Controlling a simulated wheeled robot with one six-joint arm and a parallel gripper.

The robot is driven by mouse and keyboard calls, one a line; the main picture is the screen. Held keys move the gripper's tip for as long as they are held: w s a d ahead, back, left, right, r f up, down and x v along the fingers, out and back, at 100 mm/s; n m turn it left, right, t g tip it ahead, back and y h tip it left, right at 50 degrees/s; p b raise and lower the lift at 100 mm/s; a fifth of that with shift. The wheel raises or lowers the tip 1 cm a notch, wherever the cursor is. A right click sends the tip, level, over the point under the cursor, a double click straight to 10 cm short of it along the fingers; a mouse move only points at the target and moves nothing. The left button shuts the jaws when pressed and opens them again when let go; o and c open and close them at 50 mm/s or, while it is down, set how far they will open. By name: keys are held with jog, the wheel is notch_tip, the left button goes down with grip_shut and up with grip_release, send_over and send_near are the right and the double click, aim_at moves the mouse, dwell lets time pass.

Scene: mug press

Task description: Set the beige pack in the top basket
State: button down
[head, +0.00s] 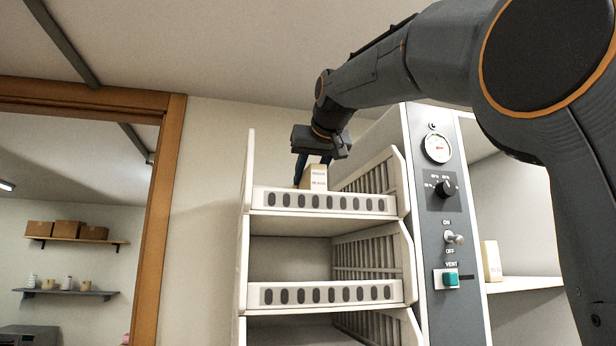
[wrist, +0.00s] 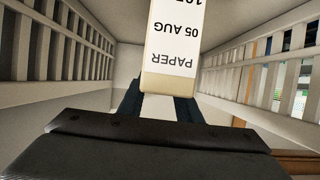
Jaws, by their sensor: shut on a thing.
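The beige pack (head: 314,178) is in the top basket (head: 322,201), behind its slotted front wall, in the head view. In the wrist view the pack (wrist: 172,80) shows a white label reading "PAPER 05 AUG", upside down. My gripper (head: 312,172) reaches down from above and is shut on the pack. Its dark fingers show on either side of the pack's near end in the wrist view (wrist: 165,100). The front wall hides the pack's lower part, so I cannot tell whether it touches the basket floor.
Below is a second basket (head: 325,293). To the right stands a grey panel with a gauge (head: 437,148), a knob (head: 446,188), a switch (head: 453,237) and a teal vent button (head: 450,280). Another beige pack (head: 491,262) stands on a shelf further right. Slatted basket sides flank my gripper.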

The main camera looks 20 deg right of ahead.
jog(key=shift+f, duration=0.15)
jog(key=c, duration=1.3)
grip_release()
jog(key=shift+r+p, duration=0.45)
jog(key=shift+r, duration=0.1)
jog(key=b+v, duration=0.4)
jog(key=v, duration=0.8)
jog(key=shift+b, duration=0.3)
jog(key=shift+a, duration=0.1)
